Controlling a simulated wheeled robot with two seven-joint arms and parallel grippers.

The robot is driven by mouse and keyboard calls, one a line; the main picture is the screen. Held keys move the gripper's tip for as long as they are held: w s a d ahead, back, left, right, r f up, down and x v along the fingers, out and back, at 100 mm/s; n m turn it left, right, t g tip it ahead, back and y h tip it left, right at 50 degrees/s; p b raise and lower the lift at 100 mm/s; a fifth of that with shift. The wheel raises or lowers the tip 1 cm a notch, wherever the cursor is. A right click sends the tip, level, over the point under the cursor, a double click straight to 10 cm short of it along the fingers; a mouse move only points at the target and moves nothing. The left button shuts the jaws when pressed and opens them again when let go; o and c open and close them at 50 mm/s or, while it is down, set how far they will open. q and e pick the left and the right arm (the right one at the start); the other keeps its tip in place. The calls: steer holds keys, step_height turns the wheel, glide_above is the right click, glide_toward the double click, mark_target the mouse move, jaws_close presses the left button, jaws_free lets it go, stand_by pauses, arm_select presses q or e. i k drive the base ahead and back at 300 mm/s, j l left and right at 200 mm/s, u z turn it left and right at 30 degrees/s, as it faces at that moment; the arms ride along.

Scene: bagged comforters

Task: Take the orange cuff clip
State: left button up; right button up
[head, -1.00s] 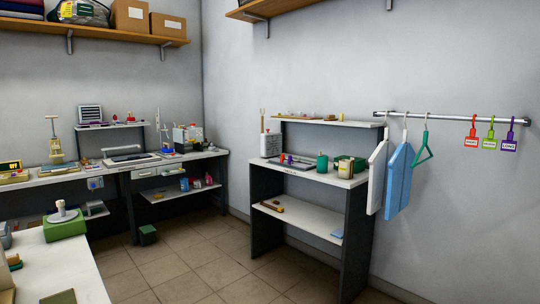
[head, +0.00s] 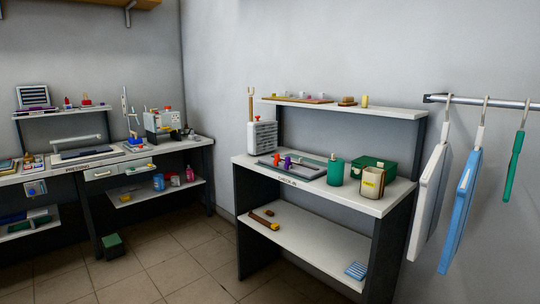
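I cannot make out for certain an orange cuff clip. A tray (head: 322,171) on the nearer workbench (head: 300,184) holds small coloured pieces, among them a red one (head: 277,159) and a purple one (head: 288,163); they are too small to identify. An orange-red item (head: 168,108) sits at the top of a grey machine (head: 160,124) on the far bench. Neither of my grippers is in view.
A green cylinder (head: 335,170), a cream container (head: 372,183) and a green box (head: 374,167) stand at the bench's right end. A rail (head: 500,102) with hangers (head: 459,205) juts out at right. The tiled floor (head: 170,268) in front is open.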

mark_target(278, 159)
steer(key=i+j+z, duration=0.1)
steer(key=i+j, duration=0.45)
steer(key=i, duration=0.25)
steer(key=i+j+z, duration=0.1)
steer(key=i+j, duration=0.5)
steer(key=i, duration=0.2)
